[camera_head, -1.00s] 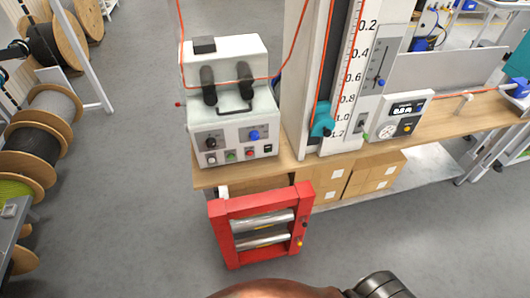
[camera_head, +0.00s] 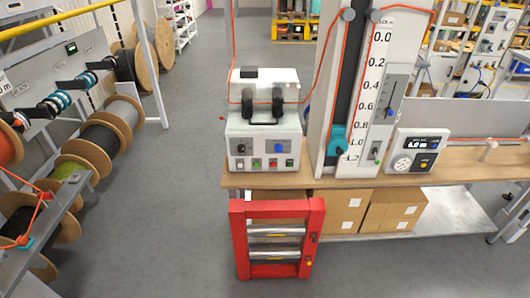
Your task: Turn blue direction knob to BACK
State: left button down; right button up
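The blue direction knob (camera_head: 279,148) is on the right side of the front panel of a grey-white machine (camera_head: 262,124) on the wooden bench. A black knob (camera_head: 241,149) sits to its left. A row of small buttons, including a green one (camera_head: 256,163) and a red one (camera_head: 273,163), runs below the knobs. The labels around the blue knob are too small to read, so I cannot tell which way it points. Neither of my grippers shows in the view.
A red frame with metal rollers (camera_head: 278,238) stands on the floor before the bench (camera_head: 480,157). A tall scale column (camera_head: 378,85) stands right of the machine. Cardboard boxes (camera_head: 341,211) sit below. Cable reels (camera_head: 100,145) line the left; the grey floor (camera_head: 165,190) between is clear.

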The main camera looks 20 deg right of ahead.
aim_at(278, 148)
jog(key=u, duration=0.7)
jog(key=i, duration=1.45)
jog(key=z, duration=0.15)
